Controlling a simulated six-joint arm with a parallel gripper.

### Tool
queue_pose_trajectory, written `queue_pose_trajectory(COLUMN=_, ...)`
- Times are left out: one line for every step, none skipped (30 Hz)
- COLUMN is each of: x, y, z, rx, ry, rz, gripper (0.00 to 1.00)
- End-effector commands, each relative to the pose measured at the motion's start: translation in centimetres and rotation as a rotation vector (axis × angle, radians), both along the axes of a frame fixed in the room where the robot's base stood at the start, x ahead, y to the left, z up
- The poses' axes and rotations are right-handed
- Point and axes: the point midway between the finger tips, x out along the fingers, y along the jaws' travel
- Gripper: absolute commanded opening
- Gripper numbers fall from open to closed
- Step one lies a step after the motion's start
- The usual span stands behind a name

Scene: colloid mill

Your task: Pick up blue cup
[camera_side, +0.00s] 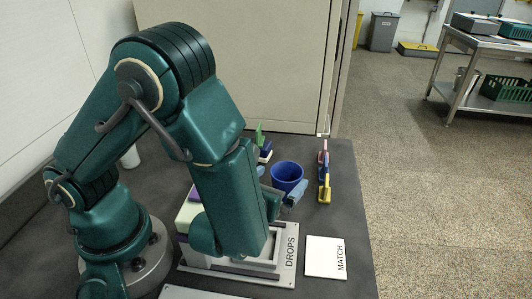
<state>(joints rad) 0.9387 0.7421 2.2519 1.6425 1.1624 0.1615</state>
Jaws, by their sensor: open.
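The blue cup (287,175) stands upright on the dark table, just right of my forearm, its open mouth facing up. My gripper (279,183) is largely hidden behind my arm. Its blue-grey finger parts show at the cup's near right side and by its left side. The gripper is open, and the cup appears to be close to or between the fingers. I cannot tell whether they touch it.
Red, blue and yellow items (324,178) stand in a row right of the cup. A small green and white item (263,148) is behind it. The DROPS tray (288,262) and white MATCH card (326,257) lie in front. A cabinet (240,60) stands behind the table.

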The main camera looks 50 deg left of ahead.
Motion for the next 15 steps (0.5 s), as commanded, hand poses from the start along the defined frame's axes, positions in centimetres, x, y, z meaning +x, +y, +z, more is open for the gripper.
queue_pose_trajectory(x=0.0, y=0.0, z=-0.6, rx=0.004, ry=0.002, rz=-0.002, gripper=1.00)
queue_pose_trajectory(x=0.0, y=0.0, z=-0.8, rx=0.003, ry=0.002, rz=-0.002, gripper=1.00)
queue_pose_trajectory(x=0.0, y=0.0, z=-1.1, rx=0.002, ry=0.001, rz=-0.001, gripper=1.00)
queue_pose_trajectory(x=0.0, y=0.0, z=-1.2, rx=0.000, ry=-0.001, rz=0.000, gripper=1.00)
queue_pose_trajectory(x=0.1, y=0.1, z=-1.3, rx=0.001, ry=-0.001, rz=0.001, gripper=1.00)
queue_pose_trajectory(x=0.3, y=0.2, z=-1.4, rx=0.000, ry=-0.001, rz=0.001, gripper=1.00)
queue_pose_trajectory(x=0.5, y=0.3, z=-1.5, rx=0.000, ry=-0.001, rz=0.003, gripper=1.00)
queue_pose_trajectory(x=0.7, y=0.4, z=-1.6, rx=0.000, ry=-0.001, rz=0.003, gripper=1.00)
queue_pose_trajectory(x=1.0, y=0.6, z=-1.8, rx=-0.001, ry=-0.001, rz=0.005, gripper=1.00)
queue_pose_trajectory(x=1.3, y=0.8, z=-1.9, rx=-0.001, ry=-0.001, rz=0.005, gripper=1.00)
queue_pose_trajectory(x=1.6, y=1.0, z=-2.1, rx=-0.001, ry=0.000, rz=0.006, gripper=1.00)
queue_pose_trajectory(x=2.0, y=1.2, z=-2.2, rx=-0.002, ry=-0.001, rz=0.006, gripper=1.00)
queue_pose_trajectory(x=2.3, y=1.4, z=-2.4, rx=-0.002, ry=-0.001, rz=0.005, gripper=1.00)
queue_pose_trajectory(x=2.6, y=1.5, z=-2.5, rx=-0.002, ry=0.000, rz=0.005, gripper=1.00)
queue_pose_trajectory(x=2.9, y=1.7, z=-2.7, rx=-0.002, ry=0.000, rz=0.005, gripper=1.00)
